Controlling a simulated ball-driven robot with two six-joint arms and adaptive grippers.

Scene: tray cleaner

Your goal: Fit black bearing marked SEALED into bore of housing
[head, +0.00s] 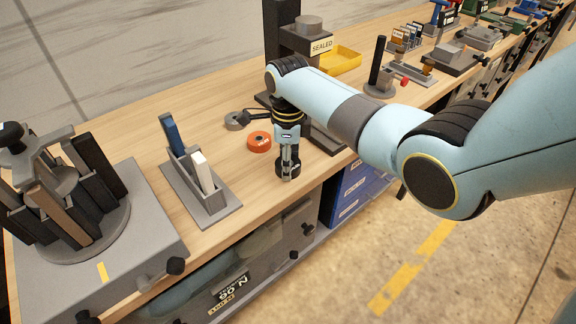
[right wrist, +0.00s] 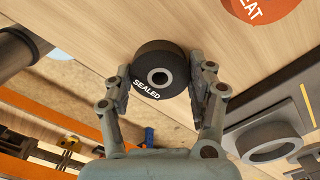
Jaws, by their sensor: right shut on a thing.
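The black bearing marked SEALED (right wrist: 160,72) is a thick ring with a grey inner sleeve and white lettering. My right gripper (right wrist: 160,84) is shut on it, with one finger on each side. In the head view my right gripper (head: 289,170) points down near the bench's front edge, and the black bearing (head: 284,165) shows between its fingers. A grey block with a raised round collar (right wrist: 271,141), which looks like the housing, sits at the right of the wrist view, apart from the bearing. My arm seems to hide it in the head view. My left gripper is out of view.
An orange disc (head: 259,141) lies left of my right gripper, near a grey ring (head: 236,121). A dark press-like stand (head: 292,40) with a SEALED label rises behind my arm. A slotted grey holder (head: 211,205) and a round rack (head: 70,230) stand left.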

